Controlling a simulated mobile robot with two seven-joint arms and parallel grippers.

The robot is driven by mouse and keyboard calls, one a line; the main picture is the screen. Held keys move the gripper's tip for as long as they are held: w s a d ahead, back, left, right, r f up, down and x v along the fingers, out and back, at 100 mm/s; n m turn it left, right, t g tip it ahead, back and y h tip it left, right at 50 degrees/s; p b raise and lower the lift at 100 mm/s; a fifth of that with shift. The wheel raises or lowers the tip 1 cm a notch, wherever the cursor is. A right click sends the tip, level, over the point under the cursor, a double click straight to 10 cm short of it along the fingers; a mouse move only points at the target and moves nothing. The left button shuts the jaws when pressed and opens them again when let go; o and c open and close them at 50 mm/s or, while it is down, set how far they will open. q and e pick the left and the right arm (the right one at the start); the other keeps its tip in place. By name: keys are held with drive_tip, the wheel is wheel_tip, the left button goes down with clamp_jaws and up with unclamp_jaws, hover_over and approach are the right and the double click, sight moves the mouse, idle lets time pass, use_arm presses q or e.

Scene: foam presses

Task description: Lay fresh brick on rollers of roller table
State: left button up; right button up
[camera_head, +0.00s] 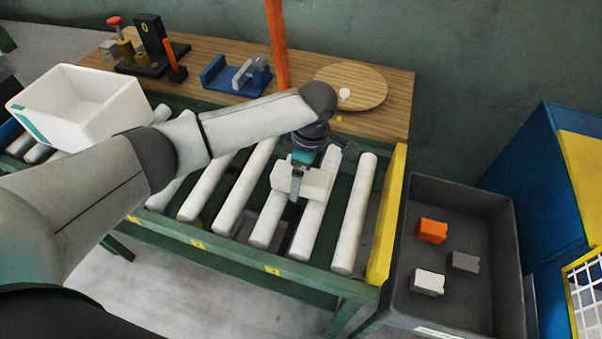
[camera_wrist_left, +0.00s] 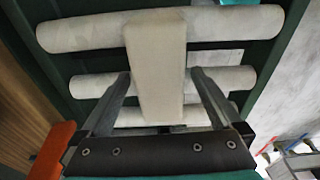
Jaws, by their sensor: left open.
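The fresh brick (camera_head: 318,184), a pale cream block, lies across the rollers near the right end of the roller table (camera_head: 250,252). In the left wrist view the brick (camera_wrist_left: 157,50) spans from the nearest roller toward the others. My left gripper (camera_head: 297,188) reaches down over the brick with open fingers. In the wrist view the fingers of this gripper (camera_wrist_left: 160,75) stand on either side of the brick, with visible gaps. The gripper hides part of the brick in the head view. My right gripper does not show.
A white bin (camera_head: 128,112) stands on the left rollers. A yellow end plate (camera_head: 387,215) closes the table's right end. Beyond it, a dark crate (camera_head: 405,270) holds an orange, a grey and a white block. A wooden bench (camera_head: 395,90) with tools runs behind.

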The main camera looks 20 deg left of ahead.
sight(307, 176)
use_arm(q)
drive_tip(key=shift+r, duration=0.15)
wheel_tip(307, 176, up, 12)
drive_tip(key=d+p, duration=0.1)
drive_tip(key=p, duration=0.1)
drive_tip(key=shift+d+p, duration=0.25)
drive_tip(key=shift+p, duration=0.05)
